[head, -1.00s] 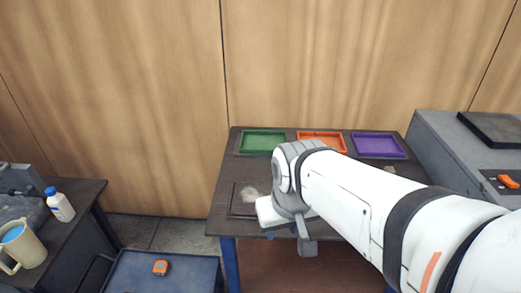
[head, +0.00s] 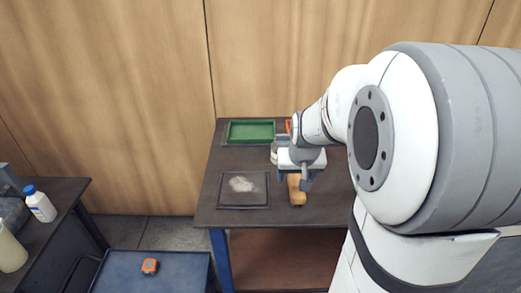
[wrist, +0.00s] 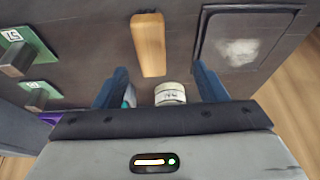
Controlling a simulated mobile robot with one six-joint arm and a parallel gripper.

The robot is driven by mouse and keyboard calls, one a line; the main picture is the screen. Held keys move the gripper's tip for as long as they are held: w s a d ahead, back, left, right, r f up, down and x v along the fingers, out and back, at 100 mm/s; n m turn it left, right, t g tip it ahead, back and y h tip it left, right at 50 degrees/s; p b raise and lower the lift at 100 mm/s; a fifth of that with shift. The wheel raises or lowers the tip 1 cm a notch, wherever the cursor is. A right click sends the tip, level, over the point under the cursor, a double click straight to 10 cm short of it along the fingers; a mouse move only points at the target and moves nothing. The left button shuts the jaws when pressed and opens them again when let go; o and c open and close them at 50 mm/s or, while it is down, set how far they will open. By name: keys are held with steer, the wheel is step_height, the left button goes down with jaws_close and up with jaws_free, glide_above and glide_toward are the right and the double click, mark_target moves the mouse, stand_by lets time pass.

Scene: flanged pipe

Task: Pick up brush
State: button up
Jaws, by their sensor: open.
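A tan wooden piece (head: 296,191), which looks like the brush, lies near the front of the dark table (head: 225,212). In the wrist view it is a plain wooden bar (wrist: 148,45) beyond my fingertips; I cannot make out bristles. My gripper (head: 300,176) is above the table, just behind the wooden piece in the head view, partly overlapping it. In the wrist view my gripper (wrist: 160,72) has its two blue fingers apart, with no object held. A pale round container (wrist: 170,93) shows between the fingers, lower down.
A dark square plate (head: 231,202) with a whitish powdery patch lies left of the wooden piece. A green tray (head: 250,132) stands at the back. Green labelled pads (wrist: 38,92) show at the wrist view's left. A blue cart (head: 180,275) holds an orange tape measure (head: 149,266).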

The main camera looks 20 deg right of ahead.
mark_target(297, 185)
steer(key=shift+w+d+f, duration=0.65)
steer(key=shift+d+f, duration=0.15)
steer(key=shift+f, duration=0.05)
steer(key=shift+x, duration=3.5)
steer(key=shift+s+f+b, duration=0.1)
steer(key=shift+f+b, duration=0.2)
steer(key=shift+b, duration=0.15)
steer(key=c, duration=1.1)
steer(key=shift+r, duration=0.1)
steer(key=shift+r+p, duration=0.5)
step_height(297, 185, up, 9)
steer(key=shift+r, duration=0.2)
